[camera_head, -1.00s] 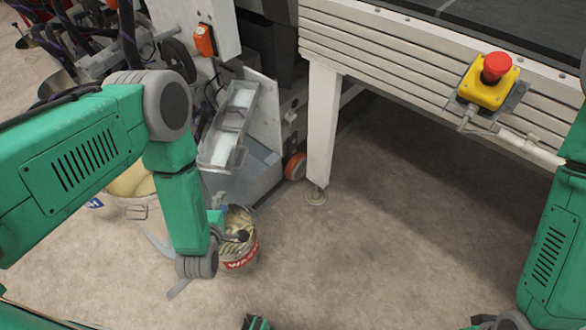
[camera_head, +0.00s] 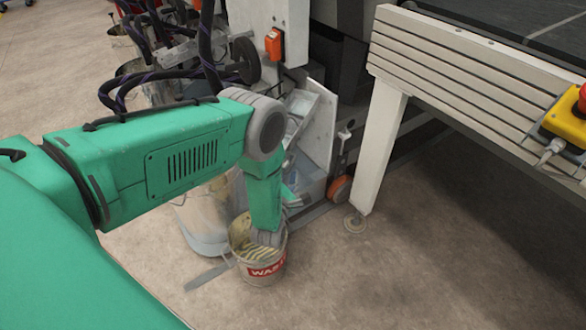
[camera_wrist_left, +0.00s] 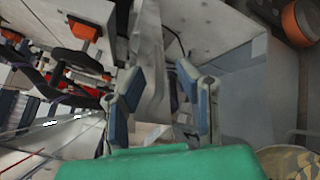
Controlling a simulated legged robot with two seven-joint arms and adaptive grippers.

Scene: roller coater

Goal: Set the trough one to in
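The trough (camera_head: 302,104) is a pale grey metal tray on the coater's side, in the head view partly hidden behind my left arm. In the left wrist view, a pale metal strip (camera_wrist_left: 152,60) that looks like part of it lies beyond and between my fingers. My left gripper (camera_wrist_left: 157,86) is open, its two blue-grey fingers apart with nothing seen held between them. My right gripper is out of view.
A waste bucket (camera_head: 264,272) stands on the floor below my left wrist, with a larger metal bucket (camera_head: 205,228) behind it. An orange switch box (camera_head: 274,45), hoses and an orange wheel (camera_head: 339,189) are close by. A white table leg (camera_head: 380,150) stands right; floor in front is clear.

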